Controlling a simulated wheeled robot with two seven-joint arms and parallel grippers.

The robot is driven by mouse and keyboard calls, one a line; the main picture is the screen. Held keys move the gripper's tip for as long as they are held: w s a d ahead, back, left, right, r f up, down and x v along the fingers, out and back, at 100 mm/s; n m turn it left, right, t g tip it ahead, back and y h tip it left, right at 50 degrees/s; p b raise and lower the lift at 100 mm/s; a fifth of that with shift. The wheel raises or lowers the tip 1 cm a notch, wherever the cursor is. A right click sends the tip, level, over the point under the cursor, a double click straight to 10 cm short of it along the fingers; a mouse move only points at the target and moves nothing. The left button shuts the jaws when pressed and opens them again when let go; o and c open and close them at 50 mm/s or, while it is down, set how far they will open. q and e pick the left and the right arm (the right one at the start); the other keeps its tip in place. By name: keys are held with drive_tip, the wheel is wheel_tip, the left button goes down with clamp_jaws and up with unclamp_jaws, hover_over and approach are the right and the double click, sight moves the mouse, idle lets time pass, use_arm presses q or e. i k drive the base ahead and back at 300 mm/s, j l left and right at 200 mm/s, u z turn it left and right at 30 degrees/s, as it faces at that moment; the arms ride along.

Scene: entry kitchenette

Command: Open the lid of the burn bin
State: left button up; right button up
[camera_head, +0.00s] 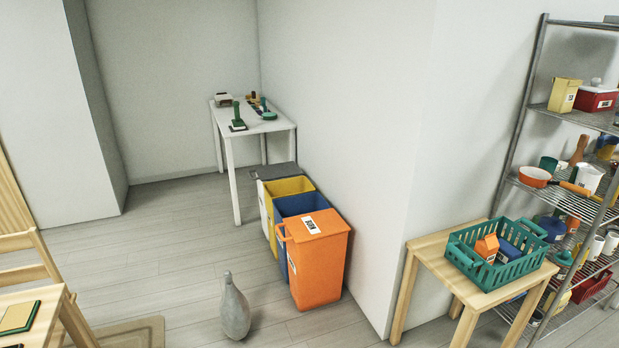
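A row of bins stands on the floor along the white wall at the middle of the head view. The nearest is an orange bin (318,274) with an orange lid (315,225) lying shut on top and a white label (311,225) on it. The label's print is too small to read surely, so I cannot confirm which is the burn bin. Behind it stand a blue bin (301,203), a yellow bin (289,186) and a white bin with a grey lid (276,171). Neither of my grippers is in view.
A grey vase (234,308) stands on the floor left of the orange bin. A wooden table (429,252) with a green basket (467,260) and a metal shelf (518,140) are at right. A white table (233,150) is behind.

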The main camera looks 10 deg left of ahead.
sight(328, 222)
drive_tip(key=i+j+u, duration=0.15)
drive_tip(key=i+u, duration=0.25)
drive_tip(key=i, duration=0.25)
drive_tip(key=i+l+u, duration=0.1)
drive_tip(key=i+u, duration=0.25)
drive_tip(key=i, duration=0.3)
drive_tip(key=i+j+z, duration=0.1)
drive_tip(key=i+z, duration=0.15)
drive_tip(key=i, duration=0.2)
drive_tip(key=i+j+z, duration=0.25)
drive_tip(key=i, duration=0.15)
drive_tip(key=i+j+z, duration=0.2)
drive_tip(key=i, duration=0.2)
